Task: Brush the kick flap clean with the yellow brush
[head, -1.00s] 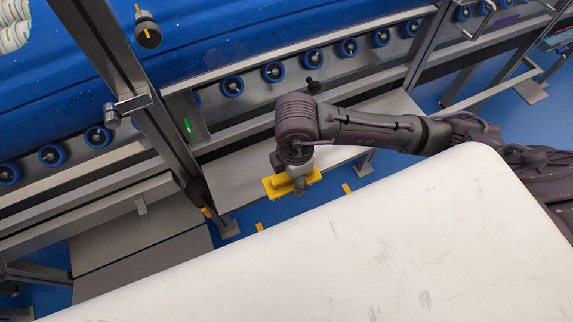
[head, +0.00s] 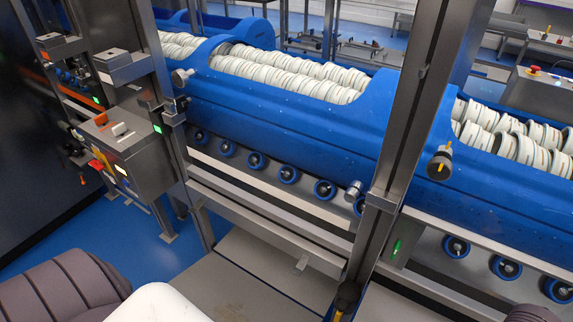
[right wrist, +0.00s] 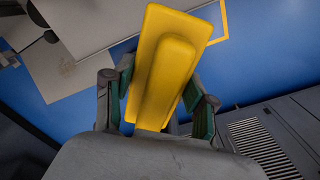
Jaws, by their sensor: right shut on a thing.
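The yellow brush (right wrist: 165,75) fills the middle of the right wrist view, its long yellow back toward the camera. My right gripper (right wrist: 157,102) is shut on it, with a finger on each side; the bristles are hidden. A pale grey panel with a brownish smudge (right wrist: 66,70), which looks like the kick flap, lies at upper left in that view, apart from the brush. The panel (head: 232,293) also shows low under the tub line in the head view, with a faint smudge near the bottom edge. Neither gripper shows in the head view; my left gripper is not seen.
Blue tubs (head: 290,120) full of white discs stand above a row of blue rollers (head: 288,174). A steel post (head: 400,140) rises at right centre. A control box (head: 128,150) stands at left. Open blue floor (head: 110,225) lies at lower left.

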